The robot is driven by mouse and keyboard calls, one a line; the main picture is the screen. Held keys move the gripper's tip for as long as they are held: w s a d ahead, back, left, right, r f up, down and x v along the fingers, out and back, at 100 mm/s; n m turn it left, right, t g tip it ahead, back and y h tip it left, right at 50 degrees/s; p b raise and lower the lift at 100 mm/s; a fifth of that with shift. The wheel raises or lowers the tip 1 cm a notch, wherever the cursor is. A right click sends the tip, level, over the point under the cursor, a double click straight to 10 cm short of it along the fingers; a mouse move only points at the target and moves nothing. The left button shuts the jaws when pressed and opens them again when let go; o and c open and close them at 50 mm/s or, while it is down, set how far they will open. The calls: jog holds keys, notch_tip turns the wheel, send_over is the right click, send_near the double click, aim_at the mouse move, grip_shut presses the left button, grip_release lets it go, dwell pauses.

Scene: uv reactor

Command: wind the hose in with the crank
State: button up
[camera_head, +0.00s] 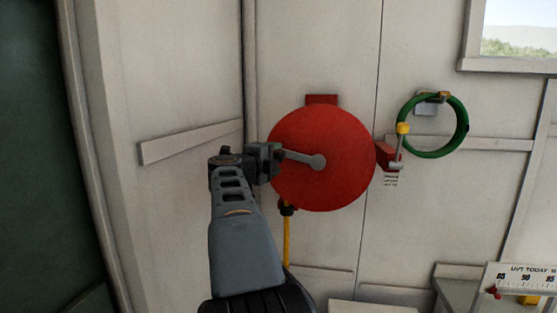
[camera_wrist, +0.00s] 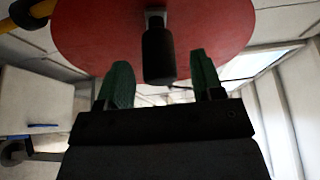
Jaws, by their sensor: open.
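The red hose reel (camera_head: 335,185) is a round disc on the pale wall; its face also fills the top of the wrist view (camera_wrist: 100,35). A grey crank arm (camera_head: 300,157) runs left from its hub. In the wrist view the black crank handle (camera_wrist: 158,55) sits between the green-padded fingers, with a gap on both sides. My gripper (camera_head: 272,156) is open at the reel's left edge and covers the handle in the head view. The yellow hose (camera_head: 287,238) hangs below the reel from a dark fitting.
A table (camera_head: 455,292) with a gauge panel (camera_head: 525,280) stands lower right. A wall rail (camera_head: 190,142) is at left.

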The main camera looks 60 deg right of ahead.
jog(key=a+b, duration=0.2)
jog(key=a, duration=0.9)
jog(key=shift+b, duration=0.35)
jog(key=shift+r, duration=0.1)
